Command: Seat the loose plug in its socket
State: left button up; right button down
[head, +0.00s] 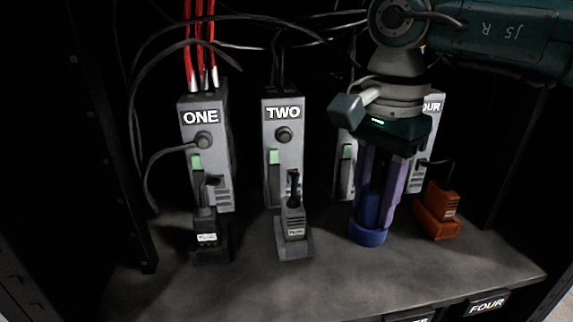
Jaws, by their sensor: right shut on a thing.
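My right gripper (373,218) comes down from the upper right, with its long purple-grey fingers shut on a blue upright piece (370,206). The piece stands at a round-edged blue base (368,237) on the shelf; I cannot tell whether it is fully down in it. The arm and fingers hide most of the grey module (346,175) behind. A black plug piece (207,195) stands in a black base (210,243) before module ONE. Another dark one (293,190) stands in a grey base (294,245) before module TWO. My left gripper is out of view.
Grey modules ONE (203,160), TWO (284,160) and FOUR (431,125) stand at the back of a dark cabinet. An orange base (438,215) sits close right of my gripper. Loose black cables hang above and at left. The shelf front (260,290) is clear.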

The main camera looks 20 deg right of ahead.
pick_arm(q)
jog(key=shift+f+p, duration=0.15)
jog(key=shift+p, duration=0.3)
pick_arm(e)
jog(key=shift+s, duration=0.15)
jog(key=shift+r, duration=0.1)
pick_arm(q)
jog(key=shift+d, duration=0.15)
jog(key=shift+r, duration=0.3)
pick_arm(e)
jog(key=shift+a+r, duration=0.1)
jog(key=shift+r, duration=0.05)
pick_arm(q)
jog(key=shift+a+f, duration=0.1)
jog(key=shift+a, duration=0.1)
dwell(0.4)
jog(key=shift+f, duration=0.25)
pick_arm(e)
jog(key=shift+f, duration=0.25)
